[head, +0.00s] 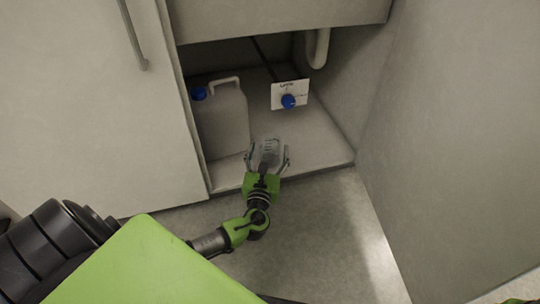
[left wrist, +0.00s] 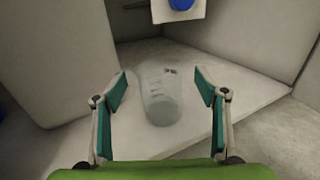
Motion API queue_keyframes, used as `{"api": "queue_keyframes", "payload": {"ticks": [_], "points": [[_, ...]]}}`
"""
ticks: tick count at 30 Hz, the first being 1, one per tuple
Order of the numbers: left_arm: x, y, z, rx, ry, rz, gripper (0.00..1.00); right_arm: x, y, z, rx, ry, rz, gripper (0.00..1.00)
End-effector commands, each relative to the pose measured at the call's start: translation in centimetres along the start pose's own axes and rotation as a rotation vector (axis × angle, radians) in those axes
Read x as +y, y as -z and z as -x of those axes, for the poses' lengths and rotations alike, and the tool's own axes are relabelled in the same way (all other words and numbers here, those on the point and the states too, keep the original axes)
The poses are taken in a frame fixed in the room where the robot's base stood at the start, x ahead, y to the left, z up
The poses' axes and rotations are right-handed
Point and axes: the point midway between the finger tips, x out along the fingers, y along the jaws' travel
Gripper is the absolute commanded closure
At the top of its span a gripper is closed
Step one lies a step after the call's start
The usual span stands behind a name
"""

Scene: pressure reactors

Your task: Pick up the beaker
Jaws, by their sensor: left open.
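The beaker (head: 268,150) is a clear glass vessel with markings, standing on the cabinet floor near its front edge. It also shows in the left wrist view (left wrist: 160,98), between and slightly beyond the fingertips. My left gripper (head: 267,158) is open, with one finger on each side of the beaker. In the left wrist view the open left gripper (left wrist: 160,88) shows a gap on both sides of the glass. In the head view the gripper hides the lower part of the beaker.
A whitish jerrycan (head: 222,122) with a blue cap stands left of the beaker. A white card with a blue knob (head: 288,101) is behind it. A pipe (head: 318,50) hangs at the back. The cabinet's right panel (head: 455,130) and left door (head: 90,110) flank the opening.

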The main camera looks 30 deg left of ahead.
Motion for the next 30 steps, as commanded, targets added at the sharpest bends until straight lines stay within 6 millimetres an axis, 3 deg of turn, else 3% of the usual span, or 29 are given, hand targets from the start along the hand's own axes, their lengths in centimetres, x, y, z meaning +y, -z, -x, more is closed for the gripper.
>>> {"api": "queue_keyframes", "payload": {"ticks": [3, 9, 18, 24, 30], "points": [[0.1, 0.8, -1.5, -0.004, -0.001, 0.002, 0.34, -0.4, 0.6, 1.9, 0.000, 0.000, 0.000, 0.60], [0.1, 0.6, -3.7, -0.002, -0.001, 0.001, 0.34, -0.7, 1.1, 3.0, 0.000, 0.001, 0.000, 0.60], [0.1, 0.3, -4.1, 0.000, 0.000, 0.000, 0.34, -0.6, 1.1, 3.0, 0.000, 0.001, 0.000, 0.60], [0.1, 0.4, -4.1, 0.000, 0.000, 0.000, 0.78, -0.6, 1.1, 3.0, 0.000, 0.001, 0.000, 0.60], [0.1, 0.3, -4.1, 0.000, 0.000, 0.001, 0.78, -0.6, 1.1, 3.0, 0.000, 0.001, 0.000, 0.60]]}}
